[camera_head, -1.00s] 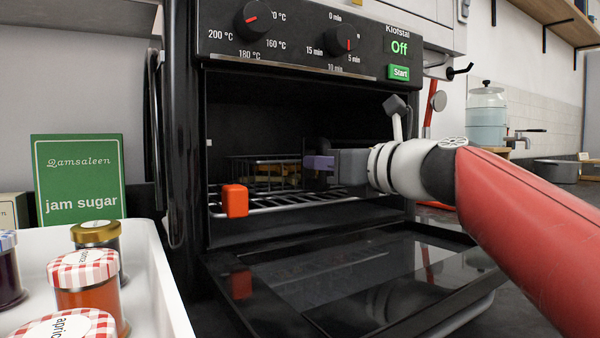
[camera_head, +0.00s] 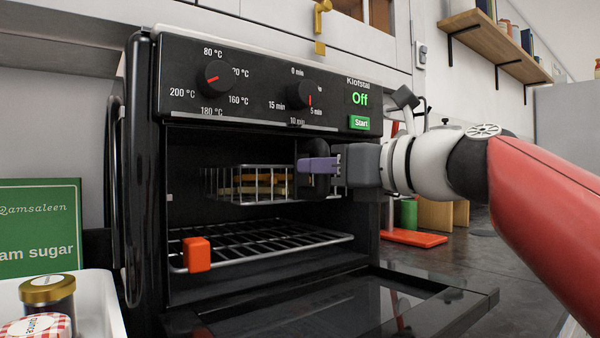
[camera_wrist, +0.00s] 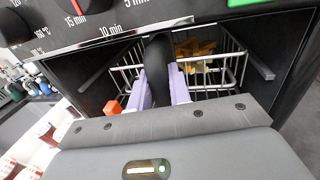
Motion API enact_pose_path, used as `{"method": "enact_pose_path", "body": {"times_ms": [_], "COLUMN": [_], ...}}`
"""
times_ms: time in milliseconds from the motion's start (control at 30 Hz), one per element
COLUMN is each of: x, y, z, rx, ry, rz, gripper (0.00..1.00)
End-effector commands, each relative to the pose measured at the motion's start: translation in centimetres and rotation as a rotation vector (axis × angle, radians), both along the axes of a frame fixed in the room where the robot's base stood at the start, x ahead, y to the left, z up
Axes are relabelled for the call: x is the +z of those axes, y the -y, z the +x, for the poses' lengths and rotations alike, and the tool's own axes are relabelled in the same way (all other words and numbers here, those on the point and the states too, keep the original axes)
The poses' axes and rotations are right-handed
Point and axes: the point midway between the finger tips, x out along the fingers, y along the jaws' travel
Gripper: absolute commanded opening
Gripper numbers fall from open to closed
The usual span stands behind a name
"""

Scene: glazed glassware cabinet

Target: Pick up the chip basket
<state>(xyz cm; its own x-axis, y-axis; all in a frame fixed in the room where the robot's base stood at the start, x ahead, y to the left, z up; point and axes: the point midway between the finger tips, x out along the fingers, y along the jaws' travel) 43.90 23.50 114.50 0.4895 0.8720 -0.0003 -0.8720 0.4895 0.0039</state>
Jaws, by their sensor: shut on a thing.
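The chip basket (camera_head: 232,197) is a wire basket with yellow-orange chips (camera_head: 258,183) in it. It is inside the open oven, held clear above the wire rack. My gripper (camera_head: 312,165) reaches in from the right, and its purple fingers are shut on the basket's black handle. In the wrist view the handle (camera_wrist: 158,60) stands between the fingers (camera_wrist: 165,88), with the basket's wires (camera_wrist: 232,62) and chips beyond. The basket's right side is partly hidden behind my gripper.
The oven rack (camera_head: 270,241) with an orange block (camera_head: 196,254) at its front lies below the basket. The oven door (camera_head: 330,310) is folded down. A green jam sugar box (camera_head: 40,225) and a white tray with jars (camera_head: 95,300) stand at left.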

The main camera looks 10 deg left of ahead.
Motion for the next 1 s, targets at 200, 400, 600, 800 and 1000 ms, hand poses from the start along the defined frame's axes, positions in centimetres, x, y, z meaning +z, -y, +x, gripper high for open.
{"method": "enact_pose_path", "body": {"times_ms": [200, 400, 600, 800, 1000], "x": [0.1, 0.1, 0.1, 0.1, 0.1], "y": [3.6, 6.5, 8.4, 9.1, 9.1], "z": [-3.2, -5.6, -7.3, -7.8, -7.8], "rx": [-0.002, -0.001, 0.001, 0.000, 0.001], "ry": [0.004, 0.003, 0.002, 0.001, 0.001], "rz": [0.003, 0.003, 0.001, 0.002, 0.002], "gripper": [0.00, 0.00, 0.00, 0.00, 0.00]}}
